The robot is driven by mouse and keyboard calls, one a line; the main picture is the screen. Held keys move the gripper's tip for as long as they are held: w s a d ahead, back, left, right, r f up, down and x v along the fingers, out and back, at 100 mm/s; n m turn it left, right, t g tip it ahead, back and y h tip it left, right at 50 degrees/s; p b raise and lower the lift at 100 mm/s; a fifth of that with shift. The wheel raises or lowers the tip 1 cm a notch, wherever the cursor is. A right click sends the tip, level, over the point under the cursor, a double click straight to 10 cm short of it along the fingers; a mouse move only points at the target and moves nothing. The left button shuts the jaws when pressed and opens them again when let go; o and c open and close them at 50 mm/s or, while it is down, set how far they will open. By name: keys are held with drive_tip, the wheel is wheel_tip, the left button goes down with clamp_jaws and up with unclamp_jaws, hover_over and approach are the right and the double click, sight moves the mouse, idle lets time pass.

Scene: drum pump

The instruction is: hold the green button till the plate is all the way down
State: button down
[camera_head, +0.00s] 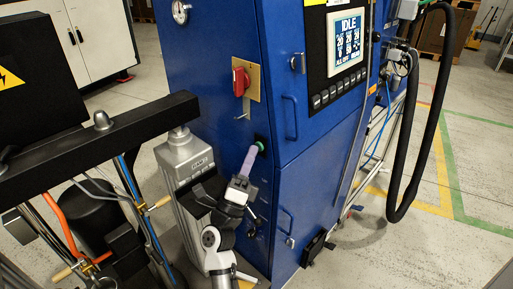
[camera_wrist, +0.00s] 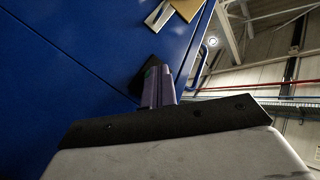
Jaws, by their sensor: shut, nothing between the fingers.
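The green button (camera_head: 261,146) sits on a dark mount on the side face of the blue cabinet, below the red rotary switch. My gripper (camera_head: 254,153) is shut and empty, with its purple fingers tilted up to the button. The tips touch it or are very close; I cannot tell whether it is pressed. I cannot make out the plate in either view. The cabinet's screen (camera_head: 348,40) reads IDLE.
The blue cabinet (camera_head: 205,80) stands close in front of my arm. A red switch (camera_head: 240,82) is above the button. A black crossbeam (camera_head: 90,140) on a grey column is at the left, with hoses below. A black hose (camera_head: 436,120) hangs at the right over open floor.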

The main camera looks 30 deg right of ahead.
idle(0.8)
drive_tip(key=shift+s+a, duration=0.3)
drive_tip(key=shift+a, duration=0.5)
drive_tip(key=shift+a, duration=0.15)
drive_tip(key=a, duration=0.1)
drive_tip(key=s+a, duration=0.1)
drive_tip(key=a, duration=0.1)
drive_tip(key=a+p, duration=0.1)
drive_tip(key=shift+s+a, duration=0.25)
drive_tip(key=shift+s, duration=0.1)
